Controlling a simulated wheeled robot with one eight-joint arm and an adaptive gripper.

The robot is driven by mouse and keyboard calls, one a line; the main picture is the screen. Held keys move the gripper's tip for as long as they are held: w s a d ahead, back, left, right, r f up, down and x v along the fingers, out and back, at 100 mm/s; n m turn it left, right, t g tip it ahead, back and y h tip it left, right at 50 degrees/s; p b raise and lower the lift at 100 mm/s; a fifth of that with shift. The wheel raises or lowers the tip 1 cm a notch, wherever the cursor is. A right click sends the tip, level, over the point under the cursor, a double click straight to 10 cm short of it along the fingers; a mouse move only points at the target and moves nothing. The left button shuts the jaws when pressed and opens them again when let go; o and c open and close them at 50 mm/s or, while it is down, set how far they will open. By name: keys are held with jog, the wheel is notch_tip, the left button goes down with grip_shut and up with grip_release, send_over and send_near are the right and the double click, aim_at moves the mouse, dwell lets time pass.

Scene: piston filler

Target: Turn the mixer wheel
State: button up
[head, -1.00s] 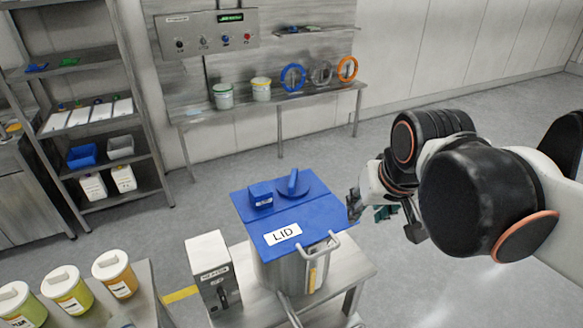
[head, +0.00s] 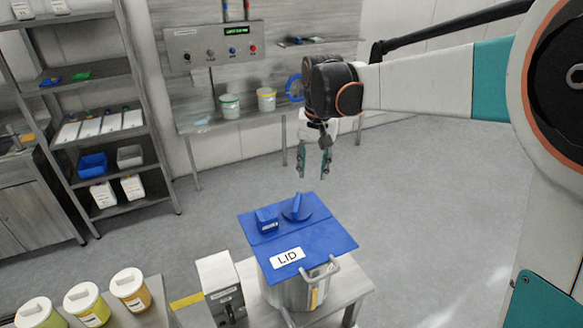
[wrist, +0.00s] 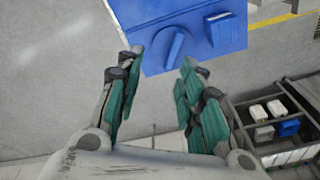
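A blue lid (head: 330,236) marked LID covers a steel pot (head: 287,290) on a low steel table. On the lid's far part sits a round blue wheel with a raised bar (head: 297,208), likely the mixer wheel. A blue block with a small label (head: 266,218) stands to its left. My gripper (head: 313,176) hangs fingers down, above and beyond the lid, apart from it. Its teal fingers are spread and nothing is between them. In the wrist view, the wheel's bar (wrist: 174,47) shows just beyond and between the fingertips of my gripper (wrist: 160,64).
A grey box with a lever (head: 220,290) stands left of the pot. Several lidded tubs (head: 85,303) are at lower left. A shelf rack (head: 95,120) and a wall bench (head: 225,122) stand behind. The floor right of the pot is clear.

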jog(key=g+p, duration=0.1)
jog(key=p, duration=0.1)
send_over(297, 201)
jog(key=f, duration=0.2)
notch_tip(297, 201, down, 14)
jog(key=shift+f+b, duration=0.1)
jog(key=shift+b, duration=0.4)
grip_shut()
